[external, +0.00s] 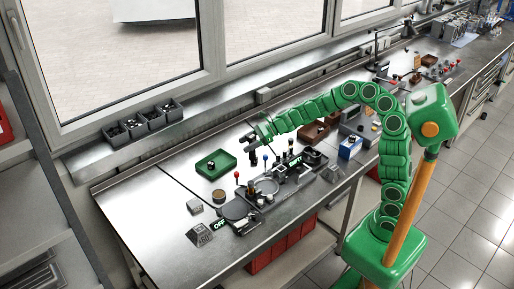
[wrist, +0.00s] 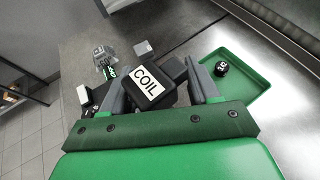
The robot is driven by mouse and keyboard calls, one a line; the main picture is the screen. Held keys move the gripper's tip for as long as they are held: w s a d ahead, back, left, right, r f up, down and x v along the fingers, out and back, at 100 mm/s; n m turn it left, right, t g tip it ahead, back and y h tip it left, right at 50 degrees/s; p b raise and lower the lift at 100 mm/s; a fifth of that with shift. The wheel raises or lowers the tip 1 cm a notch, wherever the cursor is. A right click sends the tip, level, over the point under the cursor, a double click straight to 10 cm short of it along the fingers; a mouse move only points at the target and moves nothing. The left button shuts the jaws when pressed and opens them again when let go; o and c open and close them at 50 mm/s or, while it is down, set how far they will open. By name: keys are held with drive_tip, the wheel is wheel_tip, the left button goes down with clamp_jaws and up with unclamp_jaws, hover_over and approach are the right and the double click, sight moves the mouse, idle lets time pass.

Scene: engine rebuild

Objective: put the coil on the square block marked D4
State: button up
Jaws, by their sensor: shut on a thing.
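My gripper (wrist: 156,88) is shut on the coil (wrist: 148,86), a black block with a white label reading COIL, held between the two grey fingers. In the external view my gripper (external: 251,139) is above the bench, right of and higher than the green tray; the coil is too small to make out there. A grey block with dark markings (external: 200,235) stands at the bench's near left; it also seems to show in the wrist view (wrist: 103,62). I cannot read D4 on it. A plain small grey block (external: 194,206) is behind it, also in the wrist view (wrist: 143,48).
A green tray (external: 231,160) lies on the bench, with a black round item (wrist: 221,69) inside it. Grey bins (external: 148,121) line the window ledge. Bench left of the tray is clear.

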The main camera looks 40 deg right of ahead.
drive_tip(key=s+a+r+n+g+y, duration=0.1)
drive_tip(key=s+a, duration=0.3)
drive_tip(key=a, duration=0.6)
drive_tip(key=s+a+r+n+g, duration=0.1)
drive_tip(key=s+a+g, duration=0.15)
drive_tip(key=a, duration=0.75)
drive_tip(key=shift+t, duration=0.45)
drive_tip(key=shift+w+a+f, duration=1.55)
drive_tip(key=shift+w+f, duration=0.15)
drive_tip(key=shift+f, duration=0.5)
drive_tip(key=shift+w+a+f, duration=1.6)
drive_tip(key=shift+w+f, duration=0.1)
drive_tip(key=shift+f, duration=0.55)
drive_tip(key=shift+w+a+f, duration=1.55)
drive_tip(key=shift+w+f, duration=0.15)
drive_tip(key=shift+f, duration=0.5)
drive_tip(key=o, duration=1.1)
drive_tip(key=shift+f, duration=0.1)
drive_tip(key=shift+o, duration=0.2)
